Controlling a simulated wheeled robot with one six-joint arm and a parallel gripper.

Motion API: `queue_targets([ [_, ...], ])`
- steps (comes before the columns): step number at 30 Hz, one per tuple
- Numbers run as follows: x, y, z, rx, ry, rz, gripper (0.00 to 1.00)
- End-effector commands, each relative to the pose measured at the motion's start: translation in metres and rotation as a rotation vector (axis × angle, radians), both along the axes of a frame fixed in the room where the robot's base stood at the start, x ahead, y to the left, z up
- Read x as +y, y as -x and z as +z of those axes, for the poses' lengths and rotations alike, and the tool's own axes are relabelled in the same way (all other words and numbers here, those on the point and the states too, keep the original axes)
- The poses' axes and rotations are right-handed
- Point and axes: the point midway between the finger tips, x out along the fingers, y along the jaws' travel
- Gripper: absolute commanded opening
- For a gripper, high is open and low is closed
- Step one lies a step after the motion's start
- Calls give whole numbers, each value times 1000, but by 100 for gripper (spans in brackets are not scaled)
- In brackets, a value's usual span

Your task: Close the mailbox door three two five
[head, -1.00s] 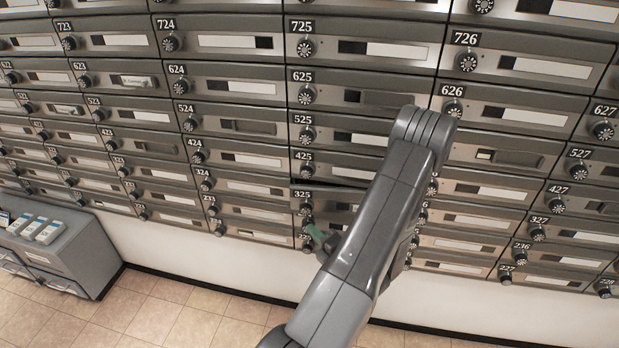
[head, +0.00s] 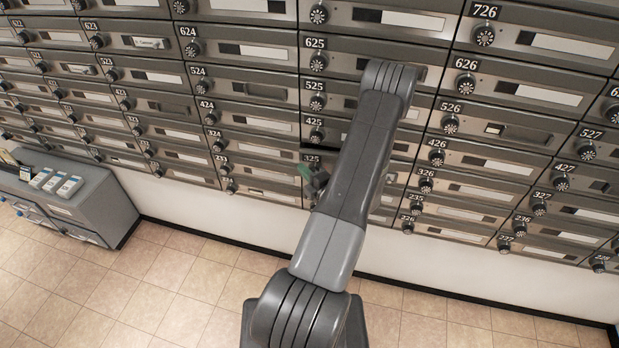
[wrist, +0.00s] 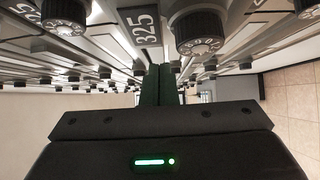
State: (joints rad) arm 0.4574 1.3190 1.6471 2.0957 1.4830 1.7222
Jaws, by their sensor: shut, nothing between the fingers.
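Mailbox door 325 (head: 311,158) is in the lower middle of the wall of boxes in the head view, below door 425. A dark gap shows along its top edge, so it looks slightly ajar. My arm hides most of its right part. In the wrist view its number plate (wrist: 140,28) shows at the top, with a black dial knob (wrist: 197,32) to the right of it. My gripper (head: 304,172) has green fingertips, which are shut and empty. It is at the left end of door 325, close to its knob; I cannot tell whether it touches.
Rows of closed grey mailbox doors with protruding dial knobs (head: 316,103) surround it. A grey cabinet (head: 95,205) with small boxes on top stands at the left against the wall. The tiled floor (head: 190,290) is clear.

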Motion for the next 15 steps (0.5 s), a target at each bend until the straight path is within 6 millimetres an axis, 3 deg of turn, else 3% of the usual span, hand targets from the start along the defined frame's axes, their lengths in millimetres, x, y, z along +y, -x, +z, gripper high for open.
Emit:
queue_targets([
  [6,-4,-17,1,0,0,1,0],
  [15,-5,-19,0,1,0,0,0],
])
